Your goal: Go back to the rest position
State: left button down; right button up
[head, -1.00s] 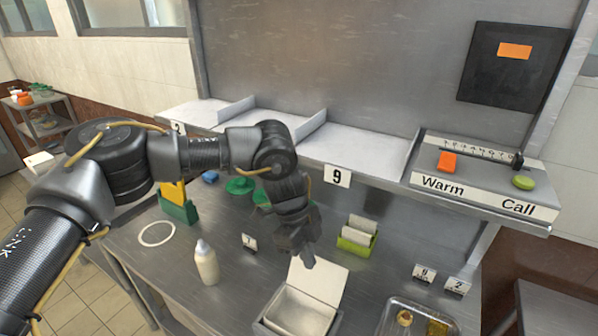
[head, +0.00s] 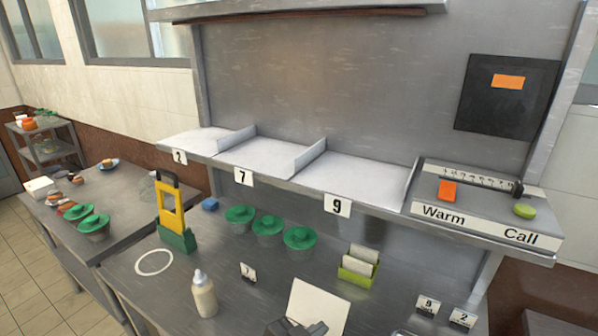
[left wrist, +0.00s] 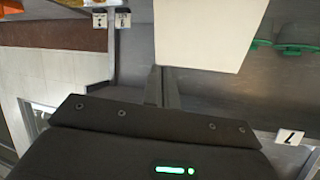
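My right gripper is in neither view.
A bottle (head: 204,297), a green card holder (head: 357,266), green-lidded pots (head: 267,226) and a yellow-and-green stand (head: 172,215) are on the metal counter. Above runs a shelf (head: 352,186) with numbered bays. Another table (head: 120,190) is at left.

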pick_arm(q)
jog(key=s+a+f+n+g+y, duration=0.1)
jog(key=s+a+f+n+y, duration=0.3)
jog(key=a, duration=0.4)
jog(key=s+a+f+n+g+y, duration=0.1)
jog(key=s+a+f+n+y, duration=0.1)
jog(key=s+a+f, duration=0.35)
jog(key=s+a+f+n+g+y, duration=0.1)
jog(key=s+a+f+g+y, duration=0.15)
jog(key=s+a, duration=0.4)
jog(key=s+a+f+n+g+y, duration=0.1)
jog(key=s+a+f+g, duration=0.15)
jog(key=s+a, duration=0.4)
notch_tip(320, 180, down, 26)
jog(key=a+f, duration=0.1)
jog(key=a, duration=0.1)
jog(key=s+a+f+g, duration=0.1)
jog(key=s+a+f, duration=0.1)
jog(key=s+f, duration=1.4)
jog(key=shift+s+a+g+b, duration=0.2)
jog(key=shift+a+g+b, duration=0.1)
jog(key=shift+g, duration=0.1)
jog(key=shift+w, duration=0.1)
